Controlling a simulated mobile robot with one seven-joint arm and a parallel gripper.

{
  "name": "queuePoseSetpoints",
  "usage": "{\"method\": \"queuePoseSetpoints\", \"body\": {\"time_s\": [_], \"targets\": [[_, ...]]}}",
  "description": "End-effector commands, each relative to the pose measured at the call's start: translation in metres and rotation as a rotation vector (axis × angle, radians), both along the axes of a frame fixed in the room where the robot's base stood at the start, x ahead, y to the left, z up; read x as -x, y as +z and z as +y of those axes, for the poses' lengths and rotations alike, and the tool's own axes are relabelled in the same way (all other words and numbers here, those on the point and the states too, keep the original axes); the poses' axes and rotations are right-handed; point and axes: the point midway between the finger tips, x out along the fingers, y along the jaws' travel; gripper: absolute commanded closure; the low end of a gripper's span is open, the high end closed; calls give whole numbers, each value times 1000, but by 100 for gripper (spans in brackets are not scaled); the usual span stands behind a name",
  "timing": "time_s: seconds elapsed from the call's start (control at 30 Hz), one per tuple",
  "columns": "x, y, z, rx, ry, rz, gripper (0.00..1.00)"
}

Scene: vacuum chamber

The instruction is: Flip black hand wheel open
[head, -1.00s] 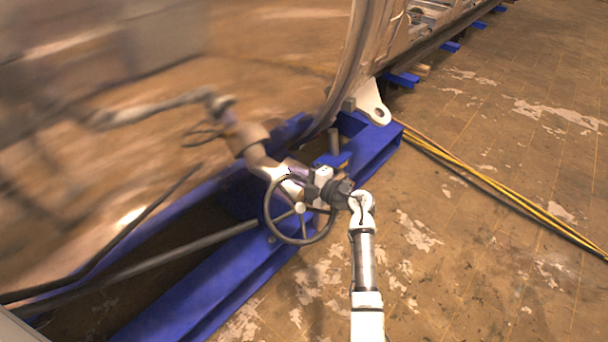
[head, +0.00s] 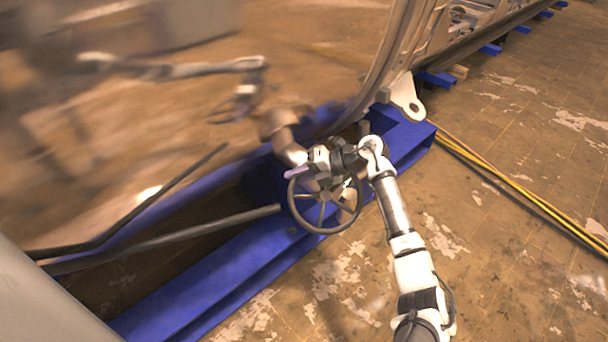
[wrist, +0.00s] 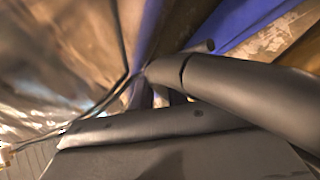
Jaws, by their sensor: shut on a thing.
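The black hand wheel (head: 322,231) is a dark spoked ring in the middle of the head view, in front of the blue frame. My gripper (head: 301,172) is at the upper left part of its rim, reaching in from the right. In the wrist view, the thick dark curved rim of the hand wheel (wrist: 245,92) runs across close to the camera. A grey finger of my gripper (wrist: 165,128) lies against it below. My gripper is shut on the rim. The contact itself is partly hidden by the gripper body in the head view.
A blue steel frame (head: 205,290) runs diagonally under the shiny chamber wall (head: 290,50), which mirrors my arm. A dark bar (head: 170,238) reaches toward the wheel from the left. Yellow cables (head: 510,197) lie on the right. The worn floor in front is open.

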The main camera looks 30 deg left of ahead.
Motion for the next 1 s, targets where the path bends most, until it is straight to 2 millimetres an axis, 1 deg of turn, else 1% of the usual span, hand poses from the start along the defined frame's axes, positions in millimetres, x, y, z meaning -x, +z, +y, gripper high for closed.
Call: {"method": "queuePoseSetpoints", "body": {"time_s": [0.03,0.4,0.67,1.0], "targets": [[4,-6,1,22,37,-21,100],[23,-16,0,124,230,-123,100],[29,-18,-1,155,289,-153,100],[31,-18,-1,161,303,-159,100]]}}
